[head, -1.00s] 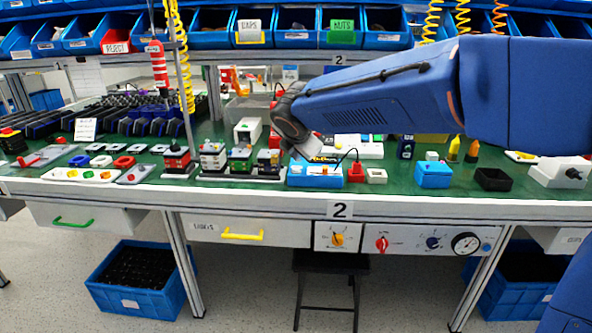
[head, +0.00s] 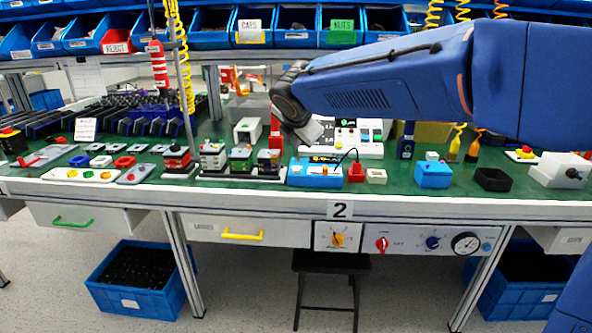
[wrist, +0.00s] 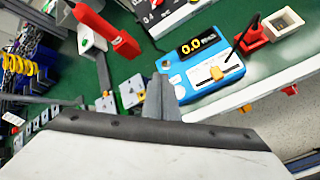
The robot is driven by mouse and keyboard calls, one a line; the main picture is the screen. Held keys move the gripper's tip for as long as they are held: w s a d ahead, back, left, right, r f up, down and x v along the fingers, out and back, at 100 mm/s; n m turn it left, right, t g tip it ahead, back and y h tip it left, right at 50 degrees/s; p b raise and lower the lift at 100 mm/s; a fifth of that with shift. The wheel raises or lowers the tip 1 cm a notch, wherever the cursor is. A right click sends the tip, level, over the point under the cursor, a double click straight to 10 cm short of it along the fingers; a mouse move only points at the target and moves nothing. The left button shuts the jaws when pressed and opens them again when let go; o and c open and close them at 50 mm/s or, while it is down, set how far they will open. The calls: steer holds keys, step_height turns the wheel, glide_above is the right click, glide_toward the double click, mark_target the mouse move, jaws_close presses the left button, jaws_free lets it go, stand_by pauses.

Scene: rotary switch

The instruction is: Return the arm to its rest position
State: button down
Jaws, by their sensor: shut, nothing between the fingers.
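My blue arm (head: 390,85) reaches in from the right over the green bench. My gripper (head: 316,136) hangs in the air above and behind the blue meter box. In the wrist view the gripper's grey fingers (wrist: 160,95) are together, with nothing held. The blue meter box (head: 314,176) stands near the bench's front edge. In the wrist view the same box (wrist: 200,65) has a display reading 0.0 and an orange knob (wrist: 217,72). The fingertips appear apart from it. The front panel below carries a yellow rotary knob (head: 338,239) and a red knob (head: 382,244).
A red block with a lead (head: 356,172) stands right of the meter box. Small machine modules (head: 240,158) stand to its left. A pole with a yellow coiled hose (head: 184,70) rises left of the gripper. Blue bins (head: 293,27) line the shelf above.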

steer(key=shift+d, duration=0.1)
steer(key=s+d+f+m+g+h, duration=0.1)
steer(key=s+d+f+m, duration=0.1)
steer(key=s+d+m, duration=0.8)
steer(key=s+d+f+m+g, duration=0.1)
steer(key=s+d+f+m, duration=0.15)
steer(key=s+d, duration=0.7)
steer(key=s+d+f+m+g, duration=0.1)
steer(key=s+d+f+m, duration=0.5)
steer(key=s, duration=0.3)
steer(key=s+d+f+m+g, duration=0.1)
steer(key=s+d+f+m, duration=0.5)
steer(key=s+m, duration=0.3)
steer(key=shift+s+d, duration=0.4)
steer(key=shift+s, duration=0.05)
